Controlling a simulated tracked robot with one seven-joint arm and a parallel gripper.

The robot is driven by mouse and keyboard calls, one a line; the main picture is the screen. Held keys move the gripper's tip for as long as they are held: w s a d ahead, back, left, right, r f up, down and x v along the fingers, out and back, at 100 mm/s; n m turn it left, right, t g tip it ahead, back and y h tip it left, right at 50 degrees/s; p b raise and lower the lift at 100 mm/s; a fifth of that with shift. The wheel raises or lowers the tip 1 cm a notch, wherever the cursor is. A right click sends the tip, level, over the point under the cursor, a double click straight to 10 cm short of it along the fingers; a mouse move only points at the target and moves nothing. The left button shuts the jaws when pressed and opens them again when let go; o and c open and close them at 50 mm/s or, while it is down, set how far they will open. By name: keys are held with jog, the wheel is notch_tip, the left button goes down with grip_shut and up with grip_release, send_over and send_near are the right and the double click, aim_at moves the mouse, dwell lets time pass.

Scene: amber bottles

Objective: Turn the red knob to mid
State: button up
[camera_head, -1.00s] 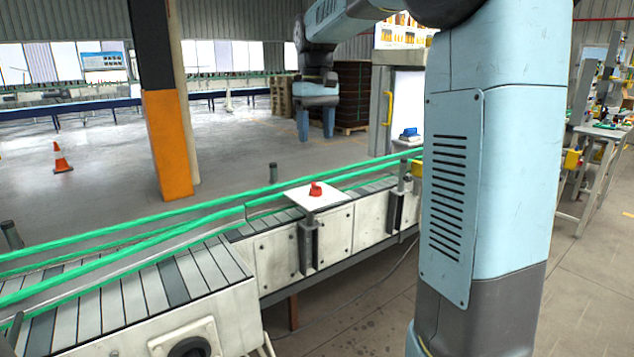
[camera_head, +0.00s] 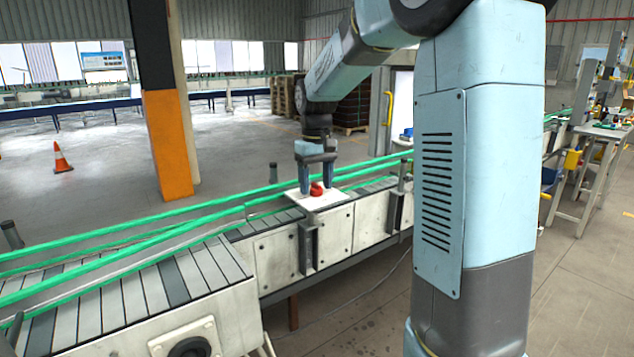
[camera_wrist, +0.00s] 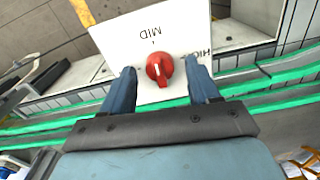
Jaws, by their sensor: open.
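The red knob (camera_head: 316,189) sits on a white plate (camera_head: 335,198) mounted at the conveyor's near side. In the wrist view the red knob (camera_wrist: 159,68) has a white pointer line aimed roughly toward the bottom of the picture. The white plate (camera_wrist: 185,30) bears the word MID above the knob and a partly hidden word, seemingly HIGH, to the right. My gripper (camera_head: 317,188) is lowered over the plate, with its fingers on either side of the knob. In the wrist view my gripper (camera_wrist: 160,80) is open, with gaps between the fingers and the knob.
Green rails (camera_head: 120,245) of the conveyor run behind and beside the plate. A short dark post (camera_head: 273,172) stands behind it to the left. An orange and black column (camera_head: 167,140) and a traffic cone (camera_head: 61,158) stand farther back on open floor.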

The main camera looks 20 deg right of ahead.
aim_at(316, 184)
jog(key=shift+f, duration=0.1)
jog(key=shift+c, duration=0.2)
jog(key=c, duration=1)
jog(key=shift+n, duration=0.5)
jog(key=o, duration=1)
jog(key=shift+o, duration=0.2)
notch_tip(316, 184, up, 14)
jog(key=shift+f, duration=0.1)
